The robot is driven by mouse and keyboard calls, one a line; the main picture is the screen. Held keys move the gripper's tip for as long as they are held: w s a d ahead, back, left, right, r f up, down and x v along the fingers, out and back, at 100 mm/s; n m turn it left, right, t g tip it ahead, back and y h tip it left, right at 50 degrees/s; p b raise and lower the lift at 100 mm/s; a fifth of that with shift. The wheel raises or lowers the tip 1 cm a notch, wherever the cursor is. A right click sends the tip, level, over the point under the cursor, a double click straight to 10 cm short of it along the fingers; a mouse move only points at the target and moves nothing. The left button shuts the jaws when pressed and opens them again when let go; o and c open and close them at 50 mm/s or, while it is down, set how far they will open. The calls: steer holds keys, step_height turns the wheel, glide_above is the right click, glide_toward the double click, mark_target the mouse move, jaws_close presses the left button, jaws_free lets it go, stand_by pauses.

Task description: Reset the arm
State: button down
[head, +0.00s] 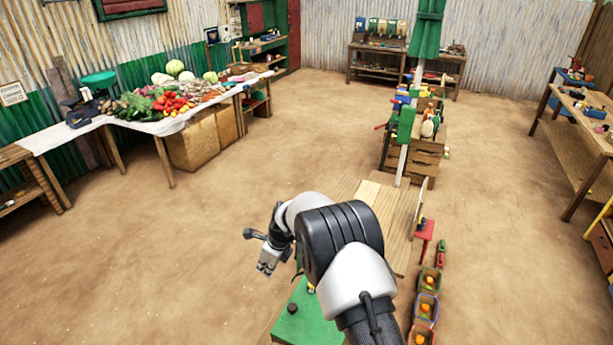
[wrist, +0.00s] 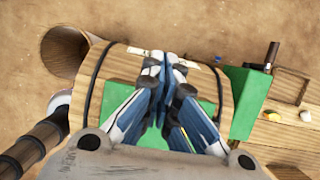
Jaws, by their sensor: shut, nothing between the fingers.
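My arm crosses the lower middle of the head view and bends to the left. My gripper (head: 268,264) hangs at its end, to the left of the wooden bench (head: 372,192). In the wrist view, my gripper (wrist: 166,66) points away from the camera, with its fingertips together and nothing between them. Below it in that view is a rounded wooden piece (wrist: 118,66) with dark bands and a green patch. I cannot tell whether the fingers touch it.
A green mat (head: 300,322) with a small dark object (head: 292,308) lies near my arm. Small crates (head: 426,305) line the right side. A vegetable table (head: 140,125) stands at left. A wooden cylinder (wrist: 64,52) shows at wrist-view left. Open floor lies left of my gripper.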

steer(key=s+d+r+n+t+b, duration=0.1)
steer(key=s+d+r+n+b, duration=0.1)
steer(key=d+r+n+b, duration=0.45)
steer(key=s+d+r+n+t+h+b, duration=0.1)
steer(key=s+d+r+n+b, duration=0.4)
steer(key=s+d+r+b, duration=0.55)
steer(key=s+d+f+n+h+b, duration=0.1)
steer(key=s+d+f+n+b, duration=0.2)
steer(key=s+d, duration=0.2)
steer(key=s+d+f+n+t+h+b, duration=0.1)
steer(key=s+d+f+n+b, duration=0.2)
steer(key=s, duration=0.7)
steer(key=s+d+f+n+b, duration=0.2)
steer(key=s+d+f+n, duration=0.2)
steer(key=s, duration=0.4)
steer(key=d+f, duration=0.1)
steer(key=d, duration=0.1)
steer(key=shift+s+d+h+b, duration=0.35)
steer(key=shift+d+h+b, duration=0.05)
